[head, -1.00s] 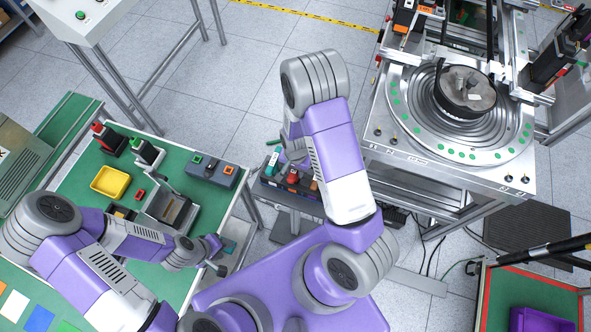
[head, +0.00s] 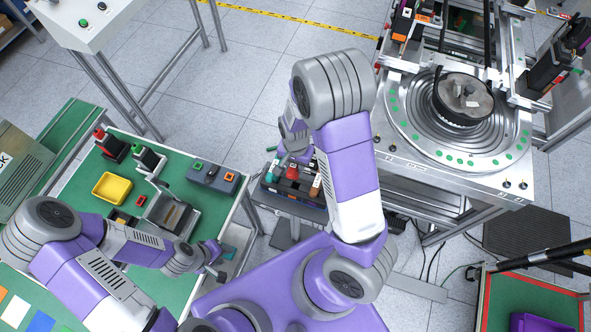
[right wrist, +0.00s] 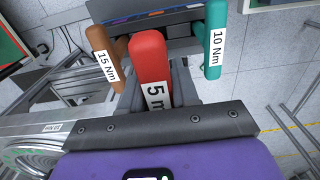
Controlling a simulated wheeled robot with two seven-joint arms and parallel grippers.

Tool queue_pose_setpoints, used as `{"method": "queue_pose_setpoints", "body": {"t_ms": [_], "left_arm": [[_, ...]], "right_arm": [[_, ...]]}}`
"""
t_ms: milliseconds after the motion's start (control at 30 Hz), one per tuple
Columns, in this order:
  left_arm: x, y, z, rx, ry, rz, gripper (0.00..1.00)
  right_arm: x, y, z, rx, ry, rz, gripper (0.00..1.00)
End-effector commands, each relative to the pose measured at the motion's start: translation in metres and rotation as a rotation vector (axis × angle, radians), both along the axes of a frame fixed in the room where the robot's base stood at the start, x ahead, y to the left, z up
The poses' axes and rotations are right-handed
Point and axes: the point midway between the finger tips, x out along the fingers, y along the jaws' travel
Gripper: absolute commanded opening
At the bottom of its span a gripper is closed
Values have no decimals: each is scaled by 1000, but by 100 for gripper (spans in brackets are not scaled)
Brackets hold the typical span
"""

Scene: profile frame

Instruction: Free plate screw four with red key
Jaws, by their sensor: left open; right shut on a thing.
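The red key (right wrist: 149,60), with a white label starting with 5, stands between the dark fingers of my right gripper (right wrist: 158,82), which is shut on it. A brown 15 Nm key (right wrist: 101,52) is to its left and a teal 10 Nm key (right wrist: 215,45) to its right. In the head view the red key (head: 292,172) is over the key rack (head: 285,205); I cannot tell whether it is seated or lifted. My right arm partly covers this spot. My left gripper (head: 217,262) is open, beside the grey metal fixture (head: 168,217) on the green table. No plate screw is distinguishable.
The green table (head: 85,215) also holds a yellow bin (head: 112,188) and a grey button box (head: 212,177). A round turntable (head: 460,130) on a metal frame stands at the right. A red-edged green table (head: 510,285) with a purple bin is at the lower right.

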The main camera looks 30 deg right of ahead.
Motion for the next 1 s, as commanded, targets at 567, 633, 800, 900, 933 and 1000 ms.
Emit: {"method": "queue_pose_setpoints", "body": {"t_ms": [567,633,800,900,933,1000], "left_arm": [[0,0,5,0,0,0,43],[0,0,9,0,0,0,43],[0,0,23,0,0,0,43],[0,0,31,0,0,0,43],[0,0,34,0,0,0,43],[0,0,39,0,0,0,43]], "right_arm": [[0,0,16,0,1,0,0],[0,0,20,0,1,0,0],[0,0,35,1,1,-1,0],[0,0,43,1,1,-1,0],[0,0,45,1,1,-1,0],[0,0,51,1,1,-1,0]]}}
